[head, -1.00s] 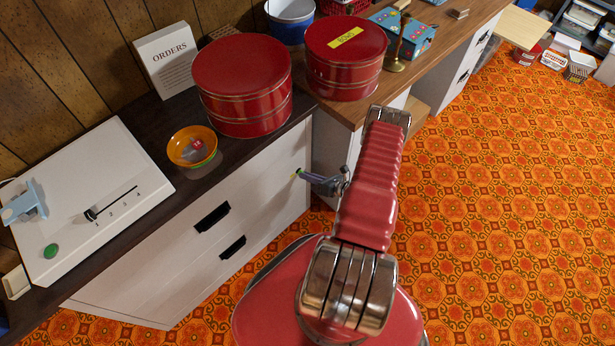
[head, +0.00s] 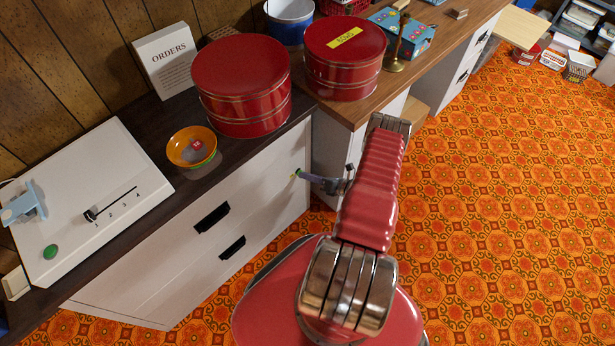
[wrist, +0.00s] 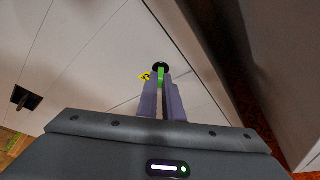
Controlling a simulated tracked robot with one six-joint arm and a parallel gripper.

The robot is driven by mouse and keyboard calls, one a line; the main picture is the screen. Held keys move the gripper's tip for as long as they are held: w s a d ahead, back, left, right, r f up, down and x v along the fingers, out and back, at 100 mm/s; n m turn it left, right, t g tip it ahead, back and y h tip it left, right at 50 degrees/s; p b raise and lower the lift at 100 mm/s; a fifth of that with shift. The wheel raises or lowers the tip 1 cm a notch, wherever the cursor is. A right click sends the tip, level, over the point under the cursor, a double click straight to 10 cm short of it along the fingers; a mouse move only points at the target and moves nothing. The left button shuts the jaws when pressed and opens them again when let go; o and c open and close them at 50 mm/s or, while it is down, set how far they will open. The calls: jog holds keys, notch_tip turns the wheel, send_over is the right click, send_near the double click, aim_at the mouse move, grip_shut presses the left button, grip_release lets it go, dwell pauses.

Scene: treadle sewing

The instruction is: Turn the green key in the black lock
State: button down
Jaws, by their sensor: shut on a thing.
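The black lock (wrist: 161,66) sits on the white cabinet front in the wrist view. The green key (wrist: 161,77) is at the lock, its upper end against it. The lock cannot be made out in the head view. The key's exact turn angle is hard to tell.
A yellow-and-black mark (wrist: 145,76) is just left of the lock. A second desk (head: 334,150) stands close to the right of my gripper.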

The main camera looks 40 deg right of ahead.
dwell(0.3)
jog(key=shift+d+m+t+y, duration=0.1)
jog(key=shift+m+t+y, duration=0.2)
jog(key=shift+m+y, duration=0.65)
jog(key=shift+f+m+h, duration=0.1)
jog(key=shift+m+h, duration=0.15)
jog(key=shift+m, duration=0.2)
jog(key=shift+w+m+t+y, duration=0.1)
jog(key=shift+m+t+y, duration=0.3)
jog(key=shift+m, duration=0.6)
jog(key=shift+d+f+m+t+y, duration=0.15)
jog(key=shift+m+t+y, duration=0.25)
jog(key=shift+m, duration=0.9)
